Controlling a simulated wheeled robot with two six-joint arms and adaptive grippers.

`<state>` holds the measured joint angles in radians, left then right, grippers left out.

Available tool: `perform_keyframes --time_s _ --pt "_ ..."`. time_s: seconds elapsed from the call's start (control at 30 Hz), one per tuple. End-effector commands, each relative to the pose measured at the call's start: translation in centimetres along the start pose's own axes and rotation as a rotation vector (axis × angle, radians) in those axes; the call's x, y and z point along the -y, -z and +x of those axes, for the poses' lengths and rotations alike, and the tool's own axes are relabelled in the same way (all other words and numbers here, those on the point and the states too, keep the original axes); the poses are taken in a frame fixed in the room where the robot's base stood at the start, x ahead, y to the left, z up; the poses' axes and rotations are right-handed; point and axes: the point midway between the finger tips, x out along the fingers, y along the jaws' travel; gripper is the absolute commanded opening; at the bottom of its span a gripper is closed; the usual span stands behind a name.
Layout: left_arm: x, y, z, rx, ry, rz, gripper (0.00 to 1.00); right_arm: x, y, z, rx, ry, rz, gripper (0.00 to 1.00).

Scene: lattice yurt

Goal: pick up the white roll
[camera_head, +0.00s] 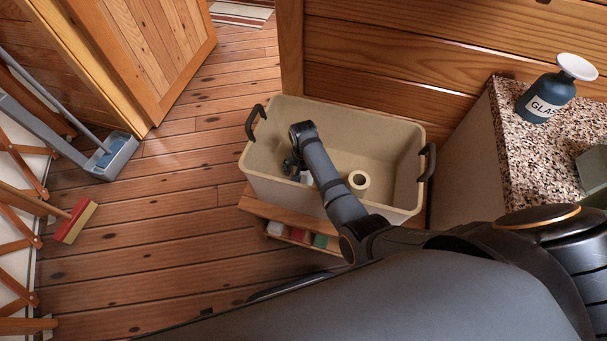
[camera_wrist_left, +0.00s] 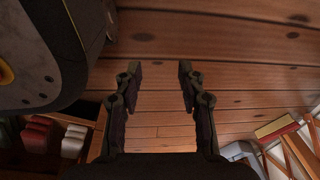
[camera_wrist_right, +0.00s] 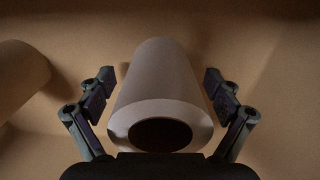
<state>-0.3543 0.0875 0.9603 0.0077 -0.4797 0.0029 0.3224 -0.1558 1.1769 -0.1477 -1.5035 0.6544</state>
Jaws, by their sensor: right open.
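A white roll (camera_wrist_right: 160,85) stands between the parted fingers of my right gripper (camera_head: 294,166) in the right wrist view, its hollow end toward the camera. The fingers appear apart from its sides. In the head view this roll (camera_head: 306,178) is mostly hidden by my right arm and gripper. A second pale roll (camera_head: 358,181) stands upright in the same beige tub (camera_head: 395,198), right of my arm; a roll also shows at the left edge of the right wrist view (camera_wrist_right: 20,85). My left gripper (camera_wrist_left: 160,75) is open and empty above the plank floor.
The tub has black handles and walls around my right gripper. It sits on a wooden shelf unit (camera_head: 250,203) holding small coloured items. A speckled counter (camera_head: 515,110) with a dark bottle (camera_head: 545,97) stands right. A dustpan (camera_head: 112,158) and red brush (camera_head: 75,220) are left.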

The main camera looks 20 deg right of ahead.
Motion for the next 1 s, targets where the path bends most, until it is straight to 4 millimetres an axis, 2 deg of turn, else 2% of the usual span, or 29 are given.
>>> perform_keyframes --time_s 0.1,0.13,0.53,0.87,1.0 --pt "0.0 0.0 -0.1 0.001 0.000 0.000 0.40 0.0 0.0 -0.1 0.000 0.000 0.000 0.91" --pt "0.0 0.0 -0.1 0.001 0.000 0.000 0.40 0.0 0.0 -0.1 0.000 0.000 0.000 0.88" --pt "0.0 -0.1 0.0 0.001 0.000 0.000 0.40 0.0 0.0 -0.1 0.000 0.000 0.000 0.35" --pt "0.0 -0.1 -0.4 -0.002 0.000 0.001 0.40 0.0 0.0 -0.5 0.000 0.000 0.000 0.35" --pt "0.1 -2.0 -0.6 0.009 0.000 0.000 0.40 0.0 0.0 -1.6 0.000 0.000 0.000 0.35"
